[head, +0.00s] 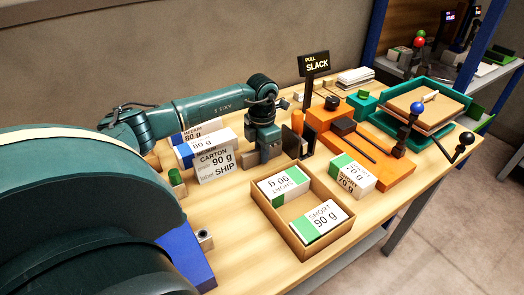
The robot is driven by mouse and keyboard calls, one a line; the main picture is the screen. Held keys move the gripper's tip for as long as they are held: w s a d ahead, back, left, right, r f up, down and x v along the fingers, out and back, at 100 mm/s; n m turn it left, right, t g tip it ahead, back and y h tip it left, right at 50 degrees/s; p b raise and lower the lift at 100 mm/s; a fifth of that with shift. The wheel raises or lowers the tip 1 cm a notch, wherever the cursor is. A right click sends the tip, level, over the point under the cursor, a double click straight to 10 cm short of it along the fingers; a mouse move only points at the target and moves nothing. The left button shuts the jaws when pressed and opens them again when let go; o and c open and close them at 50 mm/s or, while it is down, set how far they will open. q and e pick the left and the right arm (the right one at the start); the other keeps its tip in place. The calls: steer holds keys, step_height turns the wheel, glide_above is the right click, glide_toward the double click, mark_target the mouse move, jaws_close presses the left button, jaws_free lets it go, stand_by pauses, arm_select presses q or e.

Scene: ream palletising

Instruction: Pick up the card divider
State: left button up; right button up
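My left gripper (268,158) points down over the table, left of the middle, behind the open carton. Its fingertips are small and dark here, and I cannot tell whether they are apart or hold anything. Thin dark upright panels (297,141) stand just right of it; a card divider may be among them, but I cannot make it out for certain. The open brown carton (291,237) holds two white and green reams marked SHORT 90 g, one at the back (284,186) and one at the front (320,222). My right gripper is not in view.
White and blue reams and a label reading CARTON 90 g SHIP (214,164) stand left of the gripper.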

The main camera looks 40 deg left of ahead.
arm_select(q)
jaws_close()
steer(key=shift+r, duration=0.1)
